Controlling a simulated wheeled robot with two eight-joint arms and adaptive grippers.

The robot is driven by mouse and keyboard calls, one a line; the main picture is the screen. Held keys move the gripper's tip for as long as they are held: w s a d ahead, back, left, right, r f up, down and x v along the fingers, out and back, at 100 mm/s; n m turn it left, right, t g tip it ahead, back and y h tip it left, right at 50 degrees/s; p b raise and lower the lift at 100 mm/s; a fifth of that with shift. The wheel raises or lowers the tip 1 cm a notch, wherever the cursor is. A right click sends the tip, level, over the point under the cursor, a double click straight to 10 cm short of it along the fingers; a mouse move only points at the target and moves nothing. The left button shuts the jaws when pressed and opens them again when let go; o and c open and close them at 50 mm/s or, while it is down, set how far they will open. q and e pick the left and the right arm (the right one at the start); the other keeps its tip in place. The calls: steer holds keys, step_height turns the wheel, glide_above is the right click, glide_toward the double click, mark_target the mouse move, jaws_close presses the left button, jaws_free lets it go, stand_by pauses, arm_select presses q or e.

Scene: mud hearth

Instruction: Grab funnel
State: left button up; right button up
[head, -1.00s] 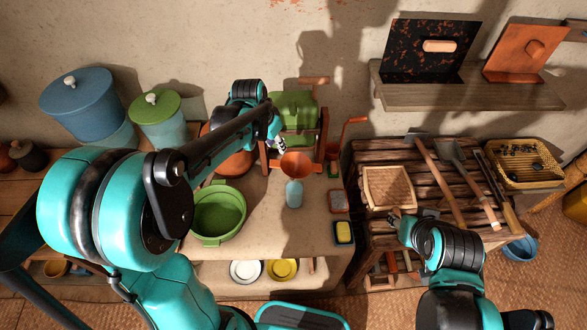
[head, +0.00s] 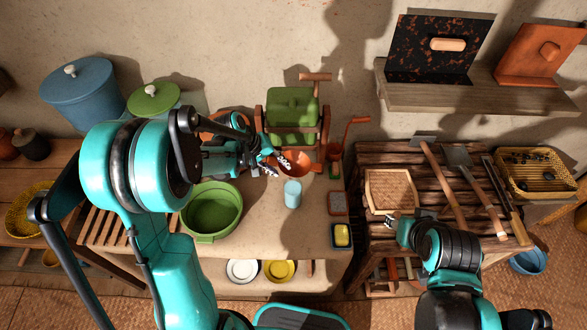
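The orange funnel (head: 297,166) is above and just behind a light blue container (head: 293,194) on the worktop, near the middle of the head view. Whether it rests in the container's mouth is hard to tell. My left gripper (head: 275,164) is at the funnel's left side, its fingers spread apart and pointing toward the rim. The fingertips overlap the funnel's left edge in the picture; contact is unclear. My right gripper (head: 391,221) is low by the front edge of the slatted table, away from the funnel, and its fingers are too small to read.
A green basin (head: 212,209) stands left of the container. A green box in a wooden frame (head: 292,108) stands behind the funnel. A sponge in a dark tray (head: 342,235) lies at the front right. The slatted table (head: 412,165) holds a woven tray (head: 370,190) and long-handled tools.

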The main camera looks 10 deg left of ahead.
arm_select(q)
steer(key=shift+w+d+f, duration=0.2)
steer(key=shift+d+f, duration=0.05)
steer(key=shift+f, duration=0.25)
steer(key=shift+r, duration=0.1)
jaws_close()
